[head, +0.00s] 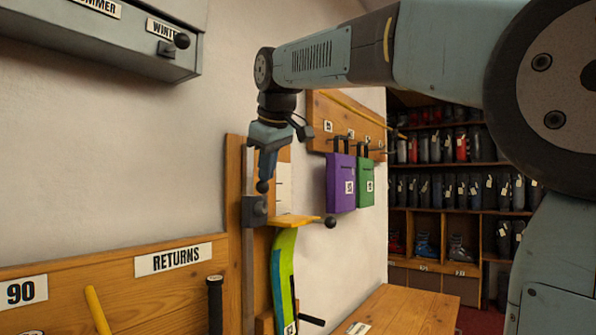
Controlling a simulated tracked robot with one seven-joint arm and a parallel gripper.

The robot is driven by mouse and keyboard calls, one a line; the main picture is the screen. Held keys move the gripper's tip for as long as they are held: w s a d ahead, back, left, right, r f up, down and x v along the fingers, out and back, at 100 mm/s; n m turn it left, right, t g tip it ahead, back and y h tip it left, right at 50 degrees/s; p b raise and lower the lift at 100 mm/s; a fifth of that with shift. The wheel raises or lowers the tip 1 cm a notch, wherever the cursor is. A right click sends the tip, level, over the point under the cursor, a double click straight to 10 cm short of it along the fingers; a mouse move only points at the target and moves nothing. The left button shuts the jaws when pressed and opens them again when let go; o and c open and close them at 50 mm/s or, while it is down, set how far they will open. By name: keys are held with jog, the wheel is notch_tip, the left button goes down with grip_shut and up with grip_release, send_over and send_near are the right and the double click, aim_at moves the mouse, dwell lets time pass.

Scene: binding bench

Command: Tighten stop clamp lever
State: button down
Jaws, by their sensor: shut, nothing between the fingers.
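A dark clamp block (254,211) sits on a vertical metal rail (249,270) on a wooden upright. A thin yellow-orange stop plate (297,220) juts out to the right beside it. A dark ball knob (330,222) shows at the plate's right end; I cannot tell whether it belongs to the clamp lever. My gripper (264,186) points down, shut and empty, just above the clamp block in the picture. I cannot tell whether it touches anything. A green and blue ski (285,275) stands upright under the plate.
Purple (341,183) and green (367,181) holders hang from a wooden peg rail at right. A grey box (110,35) with a ball-ended lever is at upper left. A wooden bench (400,312) lies lower right.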

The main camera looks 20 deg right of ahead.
jog(key=shift+f, duration=0.1)
jog(key=s+d+r, duration=0.2)
jog(key=d+r, duration=0.3)
jog(key=r, duration=0.6)
jog(key=shift+s+r, duration=0.15)
jog(key=shift+r, duration=0.1)
jog(key=s+d+f+m, duration=0.2)
jog(key=s+f, duration=0.4)
jog(key=f, duration=0.7)
jog(key=s+d+f+m, duration=0.2)
jog(key=s+f+m, duration=0.2)
jog(key=f, duration=1)
jog(key=s+d+f+m, duration=0.2)
jog(key=s+f, duration=0.7)
jog(key=f, duration=0.5)
jog(key=shift+s+d+f+m+g, duration=0.15)
jog(key=shift+s+d+m+g, duration=0.15)
jog(key=shift+d+m+g, duration=0.15)
